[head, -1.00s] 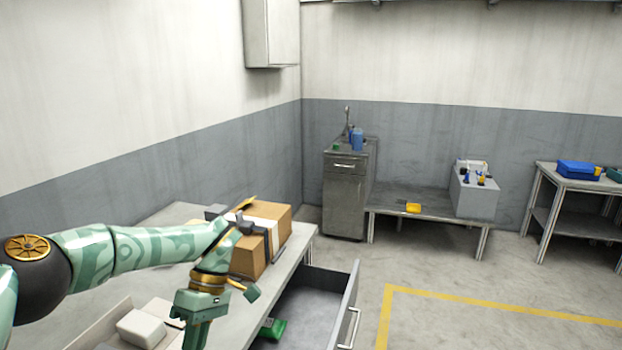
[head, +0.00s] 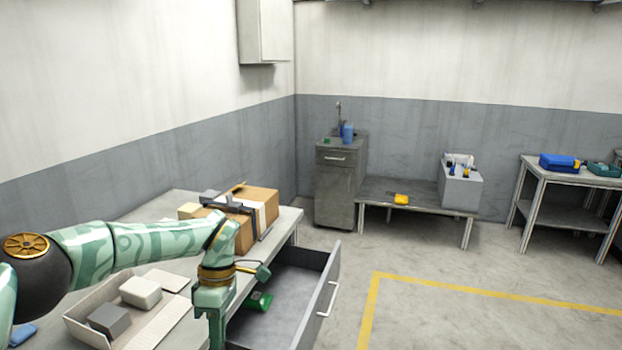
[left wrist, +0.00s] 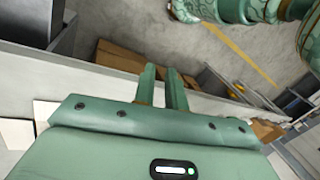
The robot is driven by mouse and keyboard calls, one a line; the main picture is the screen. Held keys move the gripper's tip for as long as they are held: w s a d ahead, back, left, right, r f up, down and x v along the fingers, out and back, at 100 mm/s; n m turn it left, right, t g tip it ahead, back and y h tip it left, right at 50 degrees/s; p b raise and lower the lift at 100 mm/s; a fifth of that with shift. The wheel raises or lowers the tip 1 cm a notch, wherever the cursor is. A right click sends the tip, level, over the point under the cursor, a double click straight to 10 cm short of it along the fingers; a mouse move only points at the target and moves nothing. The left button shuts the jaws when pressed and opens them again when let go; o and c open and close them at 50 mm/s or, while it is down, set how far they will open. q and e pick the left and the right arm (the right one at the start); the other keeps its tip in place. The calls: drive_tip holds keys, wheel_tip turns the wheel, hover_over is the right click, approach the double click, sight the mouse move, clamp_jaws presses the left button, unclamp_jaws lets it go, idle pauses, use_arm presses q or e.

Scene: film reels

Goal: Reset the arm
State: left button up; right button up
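My left arm (head: 140,245) comes in from the left over the workbench, bent at the elbow with its forearm pointing down by the bench's front edge. Its gripper is cut off by the bottom of the head view. In the left wrist view, the left gripper (left wrist: 161,72) has its two green fingers close together with a narrow gap and nothing between them. My right gripper is in neither view.
The workbench (head: 175,207) holds a taped cardboard box (head: 265,205) and an open carton (head: 165,325) with small blocks. An open drawer (head: 285,290) with a green item (head: 258,302) juts out beside my forearm. A cabinet (head: 338,190) and low table (head: 380,190) stand far off; floor at right is clear.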

use_arm(q)
drive_tip(key=w+d+r+n+t+h, duration=0.1)
drive_tip(key=w+d+n+t+h, duration=0.5)
drive_tip(key=d+n, duration=0.35)
drive_tip(key=w+d+r+n+t+h, duration=0.1)
drive_tip(key=w+d+n+t+h, duration=0.4)
drive_tip(key=d+n+h, duration=0.4)
drive_tip(key=w+a+f+n+t+y, duration=0.2)
drive_tip(key=a+f+n+t+y, duration=0.45)
drive_tip(key=f+n, duration=0.9)
drive_tip(key=s+a+f+n+g+y, duration=0.25)
drive_tip(key=s+a+f+n, duration=0.35)
drive_tip(key=f, duration=0.3)
drive_tip(key=s+a+f+n+g+y, duration=0.2)
drive_tip(key=s+a+f+n+y, duration=0.15)
drive_tip(key=s+a+f, duration=0.5)
drive_tip(key=s+a+f+n+g+y, duration=0.1)
drive_tip(key=s+a+f+n+g, duration=0.1)
drive_tip(key=s+f, duration=0.65)
drive_tip(key=s+a+f+n+g, duration=0.15)
drive_tip(key=s+f, duration=0.25)
drive_tip(key=s, duration=0.9)
drive_tip(key=s+a+f+n+g+y, duration=0.1)
drive_tip(key=s+f+n+g, duration=0.15)
drive_tip(key=s+f, duration=0.6)
drive_tip(key=s+r+n+g, duration=0.1)
drive_tip(key=s+g, duration=0.1)
drive_tip(key=s, duration=2)
drive_tip(key=shift+s+a+r+g, duration=0.3)
drive_tip(key=shift+r+g, duration=0.1)
